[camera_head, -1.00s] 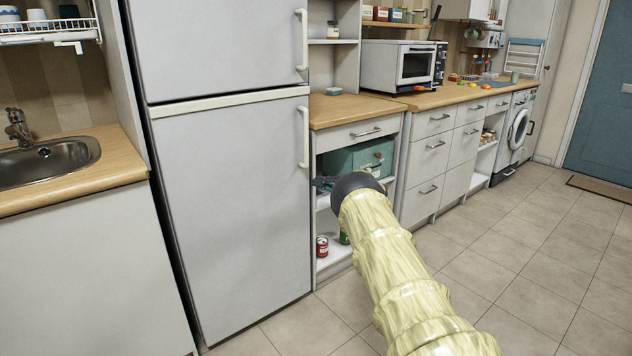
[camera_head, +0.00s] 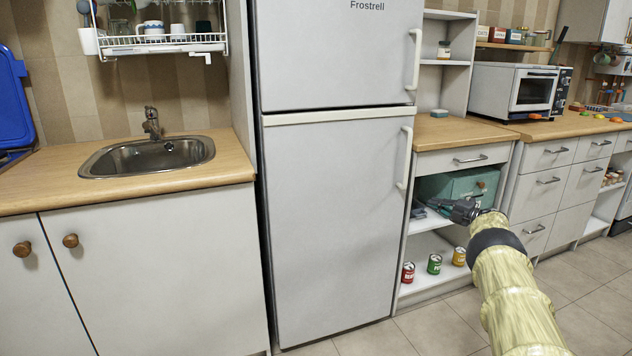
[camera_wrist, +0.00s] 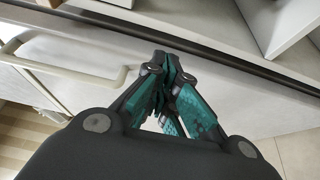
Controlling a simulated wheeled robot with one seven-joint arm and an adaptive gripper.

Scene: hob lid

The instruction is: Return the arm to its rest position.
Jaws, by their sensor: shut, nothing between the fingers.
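My gripper (camera_head: 436,203) shows in the head view at the end of my arm, in front of the open shelf unit right of the fridge. In the wrist view my gripper (camera_wrist: 168,72) has its fingertips together with nothing between them. My arm comes in from the lower right of the head view and reaches out in front of me. Whether the gripper touches the shelf cannot be told.
The fridge (camera_head: 335,210) stands left of the gripper. The shelf unit holds a green box (camera_head: 458,186) and, below, a red can (camera_head: 408,272), a green can (camera_head: 434,264) and a yellow can (camera_head: 459,256). A sink (camera_head: 150,156) is at left. The floor (camera_head: 440,325) in front is clear.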

